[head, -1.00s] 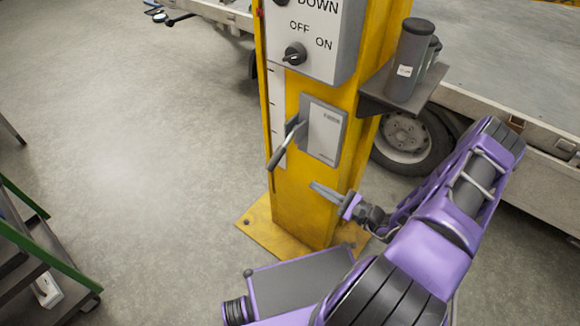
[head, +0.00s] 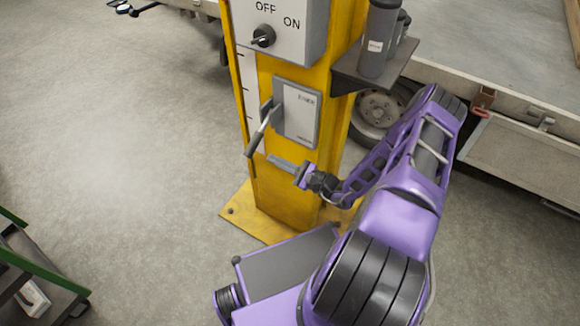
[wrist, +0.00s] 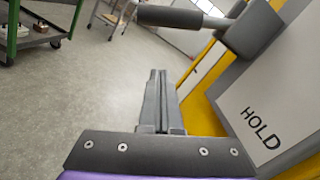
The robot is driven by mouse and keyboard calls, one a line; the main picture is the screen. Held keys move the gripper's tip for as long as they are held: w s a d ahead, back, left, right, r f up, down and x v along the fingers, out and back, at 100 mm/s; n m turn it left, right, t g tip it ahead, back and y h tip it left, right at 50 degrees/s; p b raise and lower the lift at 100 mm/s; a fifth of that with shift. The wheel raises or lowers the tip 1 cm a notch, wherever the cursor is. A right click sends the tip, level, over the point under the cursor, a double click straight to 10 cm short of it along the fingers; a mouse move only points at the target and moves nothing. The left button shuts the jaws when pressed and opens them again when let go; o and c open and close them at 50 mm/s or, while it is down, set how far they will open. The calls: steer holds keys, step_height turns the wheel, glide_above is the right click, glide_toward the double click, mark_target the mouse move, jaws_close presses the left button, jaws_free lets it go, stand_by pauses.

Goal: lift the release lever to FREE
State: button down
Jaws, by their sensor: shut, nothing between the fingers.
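The release lever (head: 262,130) is a grey handle on the left side of a grey plate (head: 299,115) on the yellow post. It slants down and to the left. My gripper (head: 271,158) is shut and empty, below the plate and just right of the lever's lower end, apart from it in the picture. In the wrist view the closed fingers (wrist: 155,100) point forward, and the lever's dark grip (wrist: 172,17) lies across the top, beyond the fingertips. The word HOLD shows on the plate (wrist: 262,95) at the right. The FREE marking is too small to read surely in the head view.
A control box (head: 285,28) with an OFF/ON knob sits above the plate. A shelf (head: 372,72) with dark cylinders juts out right of the post. A trailer (head: 500,75) stands behind. A green-framed cart (head: 35,262) is at lower left. The floor left of the post is clear.

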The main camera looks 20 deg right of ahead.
mark_target(259, 135)
steer(key=shift+w+a+r+p, duration=0.2)
steer(key=shift+w+a+r, duration=0.05)
steer(key=shift+a+r, duration=0.6)
steer(key=shift+w+a+r+p, duration=0.15)
steer(key=shift+w+a+r, duration=0.1)
steer(key=shift+a+r, duration=0.6)
steer(key=shift+d+r, duration=0.2)
steer(key=shift+r, duration=0.05)
steer(key=shift+s+a+m, duration=0.1)
steer(key=shift+a+m, duration=0.05)
steer(key=shift+m, duration=0.15)
